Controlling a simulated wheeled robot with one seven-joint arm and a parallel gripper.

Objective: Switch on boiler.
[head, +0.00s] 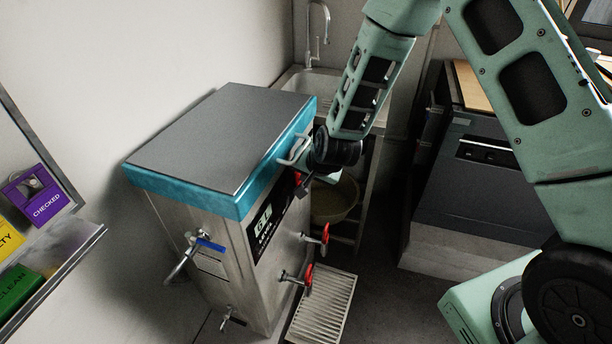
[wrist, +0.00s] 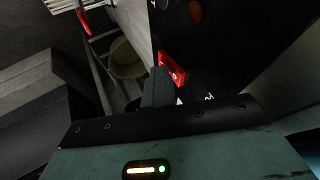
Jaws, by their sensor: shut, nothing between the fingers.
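The boiler (head: 218,150) is a steel box with a teal-rimmed grey lid, left of centre in the head view. Its black front panel (head: 262,240) has a small display. A small red switch (wrist: 172,68) sits on the black panel in the wrist view; in the head view it shows only as a bit of red beside my gripper. My gripper (wrist: 155,86) is shut and empty, with its fingertips right beside the red switch. I cannot tell whether they touch it. In the head view my gripper (head: 302,187) is at the panel's far end, partly hidden by my wrist.
Red-handled taps (head: 325,238) stick out below the panel, above a slatted drain grate (head: 322,305). A blue-handled tap (head: 208,245) is on the near side. A bucket (head: 335,198) stands behind my gripper, below a sink (head: 335,85). Coloured label bins hang at left.

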